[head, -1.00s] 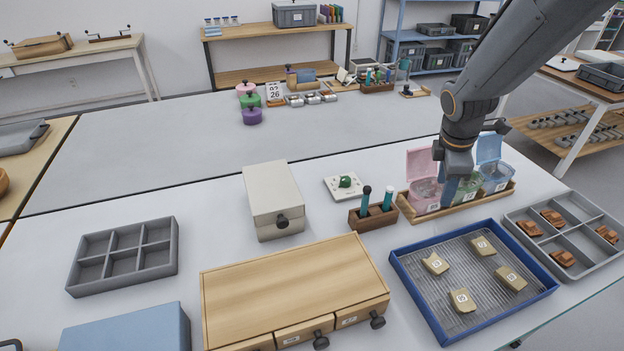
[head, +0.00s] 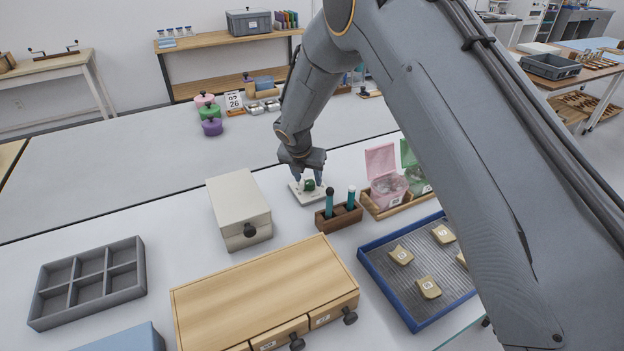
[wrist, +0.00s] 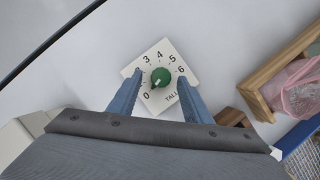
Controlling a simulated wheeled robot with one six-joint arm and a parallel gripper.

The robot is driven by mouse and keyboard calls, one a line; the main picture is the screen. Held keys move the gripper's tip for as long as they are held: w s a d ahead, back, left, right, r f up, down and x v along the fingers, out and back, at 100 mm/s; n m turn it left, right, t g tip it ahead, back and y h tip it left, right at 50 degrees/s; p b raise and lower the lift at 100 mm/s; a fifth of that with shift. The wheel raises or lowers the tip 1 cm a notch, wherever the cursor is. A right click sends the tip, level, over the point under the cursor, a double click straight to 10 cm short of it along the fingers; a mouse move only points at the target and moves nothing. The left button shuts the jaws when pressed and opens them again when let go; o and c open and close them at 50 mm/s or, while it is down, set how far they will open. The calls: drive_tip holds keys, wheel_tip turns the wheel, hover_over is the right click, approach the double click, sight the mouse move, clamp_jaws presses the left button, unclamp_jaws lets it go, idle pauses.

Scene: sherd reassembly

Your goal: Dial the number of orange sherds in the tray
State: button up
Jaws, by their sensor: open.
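The tally dial is a white plate (head: 297,196) with a round green knob (head: 309,185). In the wrist view, the knob (wrist: 161,76) sits inside a ring of numbers up to 6, and a pale mark on it points lower left, towards the low numbers. My gripper (wrist: 160,80) is open, its two blue-grey fingers on either side of the knob; I cannot tell if they touch it. In the head view my gripper (head: 308,178) is down at the dial. The grey tray with orange sherds is hidden behind my arm now.
A blue tray (head: 392,300) holds tan sherds, partly behind my arm. Pink (head: 386,185) and green (head: 413,177) bins stand right.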

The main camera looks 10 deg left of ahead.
drive_tip(key=shift+x, duration=0.9)
drive_tip(key=shift+d, duration=0.1)
drive_tip(key=c, duration=1.1)
drive_tip(key=shift+o, duration=0.2)
drive_tip(key=shift+d, duration=0.25)
drive_tip(key=shift+a, duration=0.1)
